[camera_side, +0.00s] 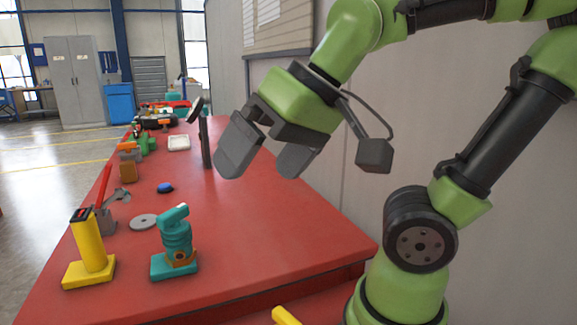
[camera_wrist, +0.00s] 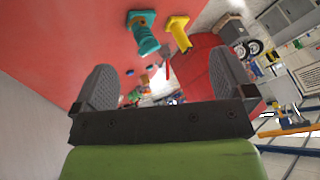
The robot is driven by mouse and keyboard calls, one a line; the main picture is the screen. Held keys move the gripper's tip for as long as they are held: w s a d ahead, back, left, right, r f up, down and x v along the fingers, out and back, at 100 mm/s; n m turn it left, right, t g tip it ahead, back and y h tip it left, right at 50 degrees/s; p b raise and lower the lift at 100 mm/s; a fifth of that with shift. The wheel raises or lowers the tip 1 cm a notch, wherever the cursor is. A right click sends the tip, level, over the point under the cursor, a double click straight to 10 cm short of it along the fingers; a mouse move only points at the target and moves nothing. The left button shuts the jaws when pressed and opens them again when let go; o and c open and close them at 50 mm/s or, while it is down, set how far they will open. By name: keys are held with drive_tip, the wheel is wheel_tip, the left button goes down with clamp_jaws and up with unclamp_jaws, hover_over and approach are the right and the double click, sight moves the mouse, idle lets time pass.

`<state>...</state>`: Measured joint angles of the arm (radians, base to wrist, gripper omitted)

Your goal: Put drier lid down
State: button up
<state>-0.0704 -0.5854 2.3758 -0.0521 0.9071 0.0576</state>
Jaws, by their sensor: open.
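My gripper (camera_side: 262,163) is in the air above the red table, its two wide grey fingers spread apart. Nothing shows between them. The wrist view shows the same open gripper (camera_wrist: 165,82), with the table beyond it. I cannot tell for certain which thing is the drier lid. A flat grey disc (camera_side: 143,221) lies on the table to the left of my gripper, behind a teal fixture (camera_side: 175,243). A small blue round piece (camera_side: 165,187) lies farther back. The teal fixture also shows in the wrist view (camera_wrist: 144,35). My gripper touches none of these.
A yellow post (camera_side: 90,248) stands at the table's near left edge, next to a grey holder with a red handle (camera_side: 104,188). A dark upright stand (camera_side: 206,140) is close behind my gripper. A white tray (camera_side: 179,143) lies farther back. The red table's (camera_side: 255,240) right half is clear.

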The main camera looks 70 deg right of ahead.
drive_tip(key=s, duration=0.1)
drive_tip(key=s+f, duration=0.1)
drive_tip(key=shift+s+d+t, duration=0.3)
drive_tip(key=shift+s+d, duration=0.05)
